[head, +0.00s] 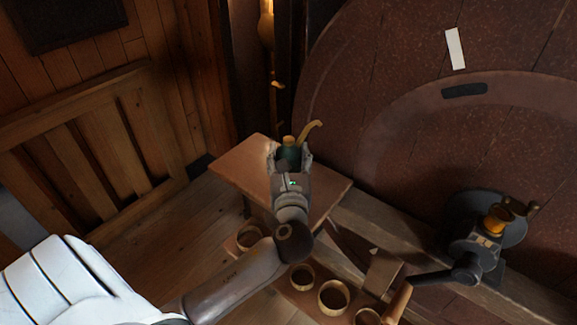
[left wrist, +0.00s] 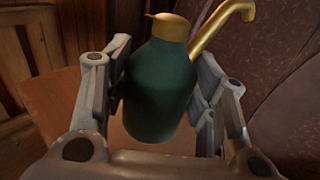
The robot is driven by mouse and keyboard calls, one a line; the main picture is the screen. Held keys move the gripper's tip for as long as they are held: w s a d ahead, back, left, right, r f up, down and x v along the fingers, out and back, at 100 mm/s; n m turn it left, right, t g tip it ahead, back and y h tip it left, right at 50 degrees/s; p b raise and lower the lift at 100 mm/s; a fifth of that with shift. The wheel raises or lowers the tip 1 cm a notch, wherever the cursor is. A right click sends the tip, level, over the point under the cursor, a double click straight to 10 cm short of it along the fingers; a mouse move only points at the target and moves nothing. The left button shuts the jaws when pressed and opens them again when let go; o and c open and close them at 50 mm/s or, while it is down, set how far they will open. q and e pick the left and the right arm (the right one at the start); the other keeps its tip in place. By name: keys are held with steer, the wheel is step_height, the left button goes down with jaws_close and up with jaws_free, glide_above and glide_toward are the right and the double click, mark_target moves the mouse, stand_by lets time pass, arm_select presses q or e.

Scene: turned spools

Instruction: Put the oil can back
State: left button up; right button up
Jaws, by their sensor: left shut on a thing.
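The oil can has a dark green body, a brass cap and a curved brass spout. In the left wrist view the oil can (left wrist: 160,95) stands nearly upright between the fingers of my left gripper (left wrist: 165,105), which is shut on it. In the head view my left gripper (head: 290,160) holds the oil can (head: 289,152) over the small wooden table (head: 240,165), its spout pointing right. The gripper hides the can's lower part, so I cannot tell whether it touches the tabletop. My right gripper is not in view.
A large dark red wheel (head: 400,60) stands behind and to the right of the table. Several round wooden cups (head: 333,297) sit below my left arm. A wooden railing (head: 75,150) is at the left.

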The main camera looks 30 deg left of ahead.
arm_select(q)
steer(key=f, duration=0.2)
steer(key=shift+w+a+f, duration=0.1)
steer(key=shift+a+f, duration=0.1)
steer(key=shift+f, duration=0.5)
steer(key=shift+d, duration=0.1)
steer(key=o, duration=1.1)
steer(key=shift+f, duration=0.15)
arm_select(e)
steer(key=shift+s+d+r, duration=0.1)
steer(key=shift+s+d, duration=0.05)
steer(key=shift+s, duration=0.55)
